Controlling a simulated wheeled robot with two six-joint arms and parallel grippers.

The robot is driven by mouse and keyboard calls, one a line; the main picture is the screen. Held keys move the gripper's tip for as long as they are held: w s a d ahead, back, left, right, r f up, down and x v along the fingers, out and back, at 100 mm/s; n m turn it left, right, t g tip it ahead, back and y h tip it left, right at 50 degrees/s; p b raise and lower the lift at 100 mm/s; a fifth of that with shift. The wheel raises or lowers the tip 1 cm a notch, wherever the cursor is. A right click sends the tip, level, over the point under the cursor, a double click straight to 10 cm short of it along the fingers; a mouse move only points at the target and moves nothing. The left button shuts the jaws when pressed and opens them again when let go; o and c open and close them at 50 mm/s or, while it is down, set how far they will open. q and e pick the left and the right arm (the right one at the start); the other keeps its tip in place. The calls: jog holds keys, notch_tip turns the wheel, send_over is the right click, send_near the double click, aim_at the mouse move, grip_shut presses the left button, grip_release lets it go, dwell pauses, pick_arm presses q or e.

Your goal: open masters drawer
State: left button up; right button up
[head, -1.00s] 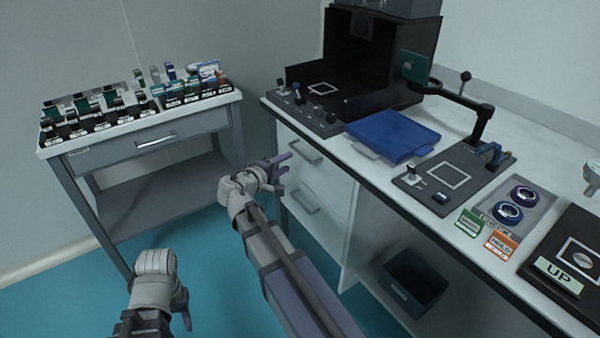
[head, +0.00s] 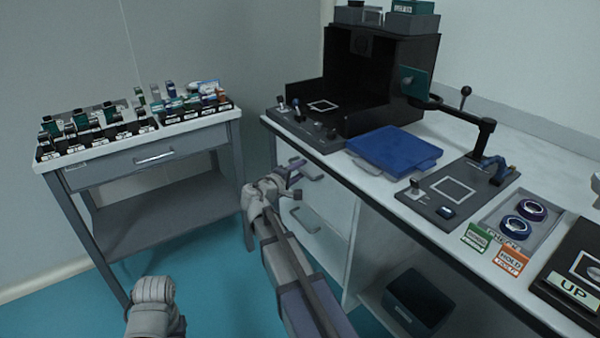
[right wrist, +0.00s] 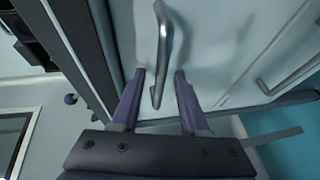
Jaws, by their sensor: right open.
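A white cabinet under the bench has an upper drawer (head: 289,160) and a lower drawer (head: 312,235), each with a metal bar handle. Both look shut, and no label shows on either front. My right gripper (head: 292,178) is beside the upper drawer's handle (head: 306,170). In the right wrist view, the open purple fingers of my right gripper (right wrist: 159,98) stand on either side of a metal handle (right wrist: 161,45), with a gap on both sides. Only a grey part of my left arm shows at the bottom of the head view; its fingers are out of sight.
A grey cart (head: 112,176) with one drawer stands at the left, with several small labelled items on top. The bench (head: 400,212) carries a blue case (head: 393,150) and a black enclosure (head: 375,80). A dark bin (head: 418,300) is below it. Teal floor shows between cart and cabinet.

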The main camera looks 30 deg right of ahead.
jog(key=shift+d, duration=0.2)
grip_shut()
dwell(0.3)
dwell(1.1)
